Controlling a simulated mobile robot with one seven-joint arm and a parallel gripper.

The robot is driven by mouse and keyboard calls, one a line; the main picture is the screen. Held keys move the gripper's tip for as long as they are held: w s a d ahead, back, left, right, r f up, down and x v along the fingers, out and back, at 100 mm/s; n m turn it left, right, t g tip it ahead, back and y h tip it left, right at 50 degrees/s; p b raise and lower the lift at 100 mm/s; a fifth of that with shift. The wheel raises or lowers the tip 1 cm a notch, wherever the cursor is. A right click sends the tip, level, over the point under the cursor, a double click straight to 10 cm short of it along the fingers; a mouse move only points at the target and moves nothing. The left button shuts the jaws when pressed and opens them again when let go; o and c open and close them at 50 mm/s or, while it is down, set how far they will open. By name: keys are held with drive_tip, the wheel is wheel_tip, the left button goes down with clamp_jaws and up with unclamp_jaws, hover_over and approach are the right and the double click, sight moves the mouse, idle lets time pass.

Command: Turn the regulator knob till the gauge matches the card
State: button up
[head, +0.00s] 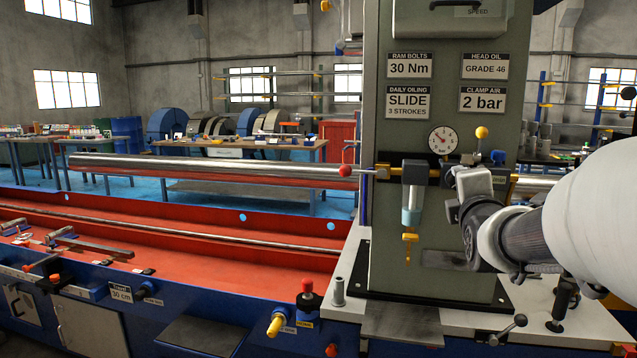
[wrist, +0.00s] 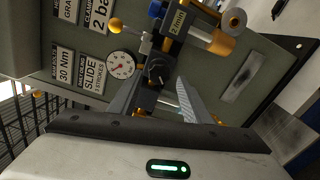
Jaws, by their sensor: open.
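The clamp air card (head: 483,99) reads 2 bar on the grey-green column. The round white gauge (head: 442,140) is mounted below the cards; it also shows in the wrist view (wrist: 120,64), left of my fingers. Its needle is too small to read surely. The black regulator knob (wrist: 158,70) shows in the wrist view, beyond and between my fingertips. My gripper (wrist: 160,86) is open and faces the knob; I cannot tell whether either finger touches it. In the head view my gripper (head: 455,180) is close to the column and covers the knob.
A yellow ball-ended lever (head: 481,133) stands right above my gripper. Other cards (head: 409,66) hang nearby. A clear cup with a yellow fitting (head: 411,215) hangs left of my gripper.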

drive_tip(key=shift+r, duration=0.2)
drive_tip(key=shift+x, duration=0.95)
drive_tip(key=shift+f, duration=0.15)
drive_tip(key=shift+c, duration=0.2)
drive_tip(key=c, duration=0.8)
